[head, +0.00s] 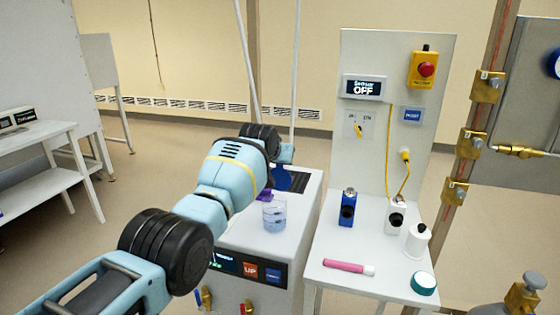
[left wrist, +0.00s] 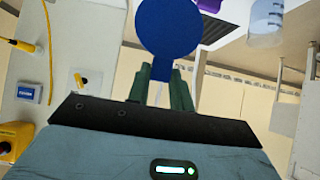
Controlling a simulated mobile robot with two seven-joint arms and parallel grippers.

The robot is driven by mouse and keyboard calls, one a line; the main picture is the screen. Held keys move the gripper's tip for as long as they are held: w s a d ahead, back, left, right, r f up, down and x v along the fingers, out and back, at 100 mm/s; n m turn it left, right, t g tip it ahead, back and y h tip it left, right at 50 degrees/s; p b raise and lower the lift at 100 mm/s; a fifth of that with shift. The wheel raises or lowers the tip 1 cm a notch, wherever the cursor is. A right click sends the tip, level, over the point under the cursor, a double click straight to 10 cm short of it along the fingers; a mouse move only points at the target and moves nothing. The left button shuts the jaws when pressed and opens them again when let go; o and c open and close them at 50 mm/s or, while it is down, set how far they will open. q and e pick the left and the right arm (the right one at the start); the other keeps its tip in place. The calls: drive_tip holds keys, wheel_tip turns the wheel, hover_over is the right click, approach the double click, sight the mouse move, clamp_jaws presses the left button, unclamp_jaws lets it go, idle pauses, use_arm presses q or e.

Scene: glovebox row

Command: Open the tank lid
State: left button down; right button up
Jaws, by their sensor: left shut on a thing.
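The tank (head: 232,236) is a white cabinet with a display and orange and blue buttons on its front. A round blue disc (head: 282,178), which may be the lid or its handle, shows at the tank's top beside a dark slatted area (head: 297,180). In the left wrist view the blue disc (left wrist: 168,27) is at the tips of my left gripper (left wrist: 162,82), whose green fingers are shut on it. My left arm hides part of the tank top in the head view. I cannot tell how far the lid is raised. My right gripper is not in view.
A clear beaker (head: 274,216) and a small purple item (head: 264,196) stand on the tank, close to my arm.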

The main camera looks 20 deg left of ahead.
use_arm(q)
drive_tip(key=shift+w+r, duration=0.15)
drive_tip(key=shift+r, duration=0.45)
drive_tip(key=c, duration=1.6)
unclamp_jaws()
drive_tip(key=o, duration=0.4)
drive_tip(key=shift+f, duration=0.2)
drive_tip(key=shift+c, duration=0.2)
drive_tip(key=shift+f, duration=0.15)
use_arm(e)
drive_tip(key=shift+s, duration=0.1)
use_arm(q)
drive_tip(key=p+v, duration=0.5)
drive_tip(key=v, duration=0.3)
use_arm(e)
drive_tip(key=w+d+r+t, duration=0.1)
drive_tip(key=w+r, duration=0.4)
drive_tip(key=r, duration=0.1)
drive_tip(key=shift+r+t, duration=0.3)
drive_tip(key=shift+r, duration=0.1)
use_arm(q)
drive_tip(key=shift+f, duration=0.1)
